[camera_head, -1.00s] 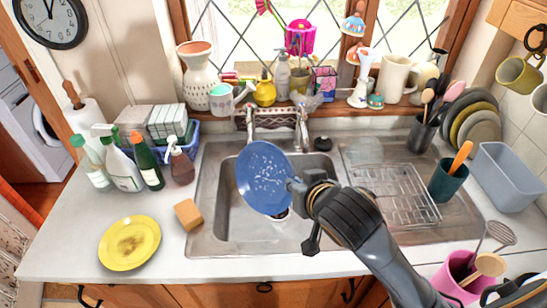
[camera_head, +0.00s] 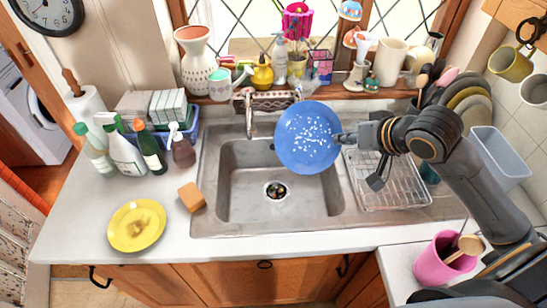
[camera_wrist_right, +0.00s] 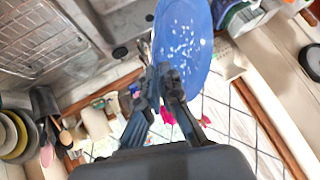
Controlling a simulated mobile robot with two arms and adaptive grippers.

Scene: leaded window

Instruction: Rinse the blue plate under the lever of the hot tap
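My right gripper (camera_head: 345,137) is shut on the rim of the blue plate (camera_head: 308,137). The plate is tilted with its white-specked face toward the head camera, above the right side of the sink basin (camera_head: 240,185). The plate (camera_wrist_right: 183,40) and my gripper fingers (camera_wrist_right: 160,85) also show in the right wrist view. A metal tap (camera_head: 250,118) stands left of the plate at the back of the sink. The other tap is mostly hidden behind the plate. I cannot tell which tap is hot, and no running water is visible. My left gripper is not in view.
A yellow plate (camera_head: 136,225) with a brown stain and an orange sponge (camera_head: 192,197) lie left of the sink. Bottles (camera_head: 150,150) stand behind them. A wire rack (camera_head: 390,185) is on the right drainer. A pink pot (camera_head: 440,262) stands at front right. The windowsill is crowded.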

